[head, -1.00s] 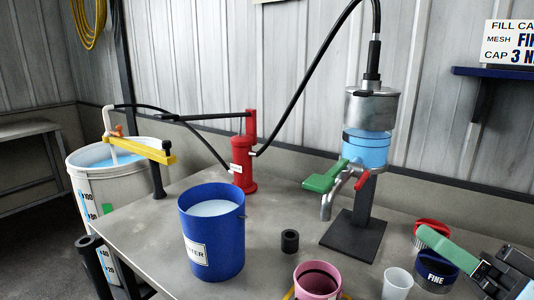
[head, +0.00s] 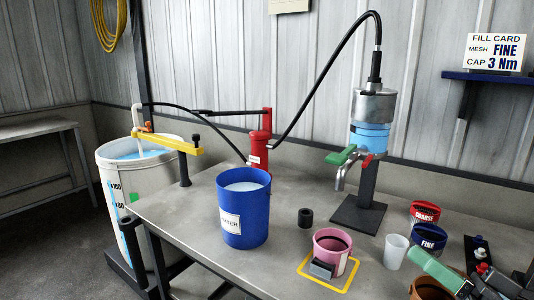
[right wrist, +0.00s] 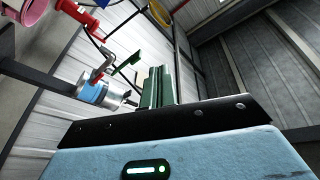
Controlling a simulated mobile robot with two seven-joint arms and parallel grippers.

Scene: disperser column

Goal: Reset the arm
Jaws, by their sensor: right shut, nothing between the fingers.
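My right gripper (head: 426,262) shows at the lower right of the head view, with green fingers shut and empty. It appears in front of the blue FINE cup (head: 429,240) and beside the white cup (head: 395,252); no contact is clear. In the right wrist view, the shut green fingers (right wrist: 158,88) point up the picture, with the disperser column (right wrist: 100,90) to their left. In the head view the disperser column (head: 371,135) stands at the back of the table. My left gripper is not in view.
A blue water bucket (head: 243,215), a pink cup (head: 330,252) in a yellow square, a black ring (head: 305,217) and a red COARSE cup (head: 425,211) stand on the grey table (head: 190,235). A brown container (head: 432,290) lies below my gripper.

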